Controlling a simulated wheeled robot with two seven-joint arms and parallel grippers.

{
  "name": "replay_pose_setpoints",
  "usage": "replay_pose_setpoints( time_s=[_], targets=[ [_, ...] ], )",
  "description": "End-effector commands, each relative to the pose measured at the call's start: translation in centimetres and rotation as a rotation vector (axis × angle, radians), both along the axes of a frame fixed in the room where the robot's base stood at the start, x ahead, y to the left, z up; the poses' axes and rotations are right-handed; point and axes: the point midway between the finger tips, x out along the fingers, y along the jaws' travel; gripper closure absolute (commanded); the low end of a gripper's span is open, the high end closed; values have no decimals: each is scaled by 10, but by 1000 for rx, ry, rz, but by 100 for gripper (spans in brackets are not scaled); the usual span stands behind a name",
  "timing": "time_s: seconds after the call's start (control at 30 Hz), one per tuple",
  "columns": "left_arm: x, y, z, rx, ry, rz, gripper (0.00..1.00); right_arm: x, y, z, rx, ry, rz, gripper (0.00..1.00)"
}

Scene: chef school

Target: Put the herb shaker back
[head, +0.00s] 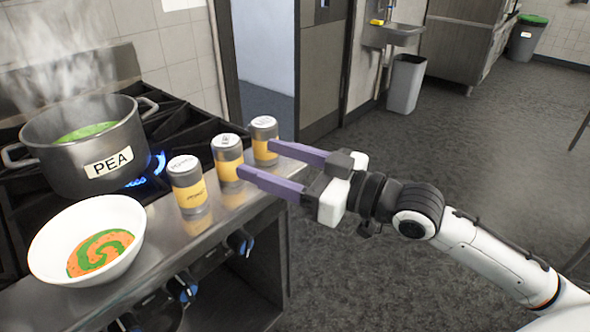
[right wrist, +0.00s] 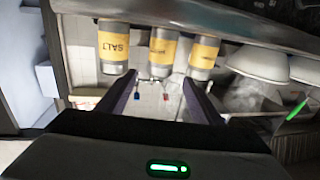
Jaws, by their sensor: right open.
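Three shakers with grey bodies and yellow labels stand upright in a row on the stove's steel front ledge: a near one (head: 187,187), a middle one (head: 228,158) and a far one (head: 264,140). They also show in the right wrist view, where the left one (right wrist: 114,46) reads SALT; the middle shaker (right wrist: 163,50) and the right shaker (right wrist: 203,56) are not clearly readable. I cannot tell which is the herb shaker. My right gripper (head: 255,159) is open and empty, its fingers pointing at the middle shaker, one tip to either side of it. My left gripper is out of view.
A steaming pot marked PEA (head: 87,150) sits over a lit blue flame. A white bowl (head: 60,230) of orange and green soup stands at the ledge's near left. Stove knobs (head: 240,242) stick out below the ledge. The floor (head: 400,270) right of the stove is clear.

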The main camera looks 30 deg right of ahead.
Motion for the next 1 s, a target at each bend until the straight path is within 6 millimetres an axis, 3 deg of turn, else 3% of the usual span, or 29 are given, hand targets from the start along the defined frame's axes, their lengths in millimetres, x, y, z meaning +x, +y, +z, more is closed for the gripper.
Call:
replay_pose_setpoints(
  time_s=[0.2,0.53,0.63,0.67,0.73,0.83,0.9,1.0],
  targets=[
    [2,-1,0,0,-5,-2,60,-27,-16,-3,-2,5,-1,40],
    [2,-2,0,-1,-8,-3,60,-44,-27,-1,1,3,-2,40],
    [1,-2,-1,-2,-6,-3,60,-43,-34,-21,0,31,-31,40],
    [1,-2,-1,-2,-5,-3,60,-43,-37,-34,0,50,-49,40],
    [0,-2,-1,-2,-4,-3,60,-43,-47,-77,-10,115,-106,40],
    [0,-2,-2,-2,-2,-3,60,-58,-52,-166,-44,256,-197,40],
    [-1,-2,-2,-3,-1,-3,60,-79,-45,-229,-76,365,-243,40],
    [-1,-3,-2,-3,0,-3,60,-118,-21,-306,-127,514,-275,40]
  ],
)
